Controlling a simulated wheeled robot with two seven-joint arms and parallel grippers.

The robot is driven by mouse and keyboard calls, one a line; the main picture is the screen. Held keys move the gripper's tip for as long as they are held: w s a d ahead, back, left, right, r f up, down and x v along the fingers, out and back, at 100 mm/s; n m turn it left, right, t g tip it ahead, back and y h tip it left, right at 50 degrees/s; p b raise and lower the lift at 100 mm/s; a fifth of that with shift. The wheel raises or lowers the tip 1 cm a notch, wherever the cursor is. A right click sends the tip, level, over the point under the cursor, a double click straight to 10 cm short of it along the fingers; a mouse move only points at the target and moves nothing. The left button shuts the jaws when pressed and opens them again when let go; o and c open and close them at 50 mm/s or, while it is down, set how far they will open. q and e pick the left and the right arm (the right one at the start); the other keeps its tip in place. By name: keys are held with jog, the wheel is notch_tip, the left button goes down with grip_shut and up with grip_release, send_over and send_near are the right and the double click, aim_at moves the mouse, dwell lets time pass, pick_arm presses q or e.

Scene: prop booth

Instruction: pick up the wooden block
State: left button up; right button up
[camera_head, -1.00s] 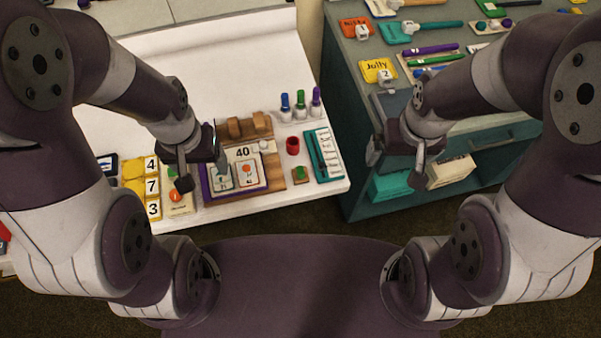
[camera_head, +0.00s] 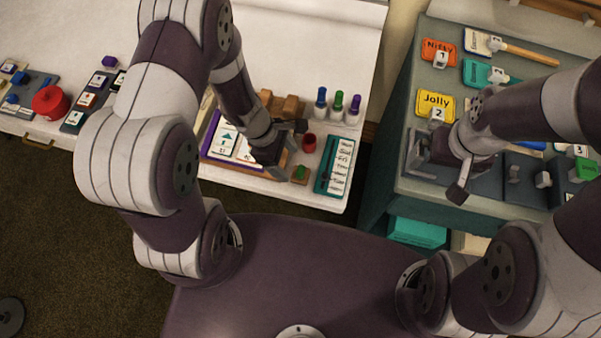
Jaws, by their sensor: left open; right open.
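A small wooden block with a green top (camera_head: 300,175) sits near the front edge of the white table, right of the wooden board. Brown wooden pieces (camera_head: 291,106) stand at the board's back edge, partly behind my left arm. My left gripper (camera_head: 292,150) is open and empty, above the board's right side. One finger is close to the small block in the picture; I cannot tell the height between them. My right gripper (camera_head: 434,176) is open and empty over the near left part of the teal cabinet.
The teal cabinet (camera_head: 388,180) stands at right with cards and tools. A floor gap separates it from the white table (camera_head: 300,50).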

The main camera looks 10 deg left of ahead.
aim_at(299, 170)
pick_arm(q)
jog(key=x, duration=0.4)
jog(key=d+x, duration=0.1)
jog(key=x, duration=0.2)
jog(key=shift+w, duration=0.35)
jog(key=c, duration=1.2)
